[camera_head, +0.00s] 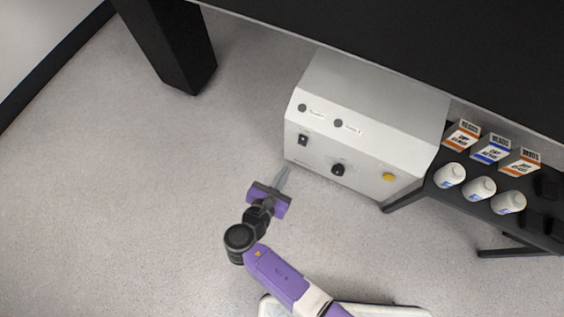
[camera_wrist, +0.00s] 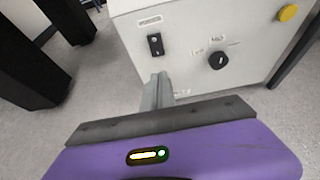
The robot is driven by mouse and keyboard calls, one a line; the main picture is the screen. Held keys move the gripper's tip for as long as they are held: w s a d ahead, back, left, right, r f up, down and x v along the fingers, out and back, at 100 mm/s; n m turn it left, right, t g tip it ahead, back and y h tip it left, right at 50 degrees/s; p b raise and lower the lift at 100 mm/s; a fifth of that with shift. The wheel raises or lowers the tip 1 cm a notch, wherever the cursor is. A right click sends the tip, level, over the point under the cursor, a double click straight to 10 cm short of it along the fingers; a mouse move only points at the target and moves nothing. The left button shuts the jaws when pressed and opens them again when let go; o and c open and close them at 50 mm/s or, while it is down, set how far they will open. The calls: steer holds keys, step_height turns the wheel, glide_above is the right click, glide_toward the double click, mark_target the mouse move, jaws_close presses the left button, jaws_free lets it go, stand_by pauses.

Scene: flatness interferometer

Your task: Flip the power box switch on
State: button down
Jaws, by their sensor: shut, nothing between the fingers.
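The power box (camera_head: 335,138) is a light grey metal cabinet on the floor under a black table. Its front has a small black rocker switch (camera_head: 303,140) at the left, a black knob (camera_head: 338,169) in the middle and a yellow button (camera_head: 389,177) at the right. In the wrist view the switch (camera_wrist: 155,45) sits under a "POWER" label, just beyond my fingertips. My gripper (camera_head: 283,173) is shut and empty, in front of the box and below the switch in the picture. The fingers (camera_wrist: 157,84) look apart from the switch. Which way the rocker is pressed is too small to tell.
A low black rack (camera_head: 475,200) right of the box holds several small cartons (camera_head: 490,149) and white bottles (camera_head: 479,188). The black table (camera_head: 400,45) overhangs the box, with a thick leg (camera_head: 178,45) at upper left. The floor (camera_head: 130,190) at left is clear.

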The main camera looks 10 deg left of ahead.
mark_target(303, 141)
steer(key=r+b+x, duration=0.1)
steer(key=b+x, duration=0.3)
steer(key=x, duration=0.6)
steer(key=shift+w, duration=0.15)
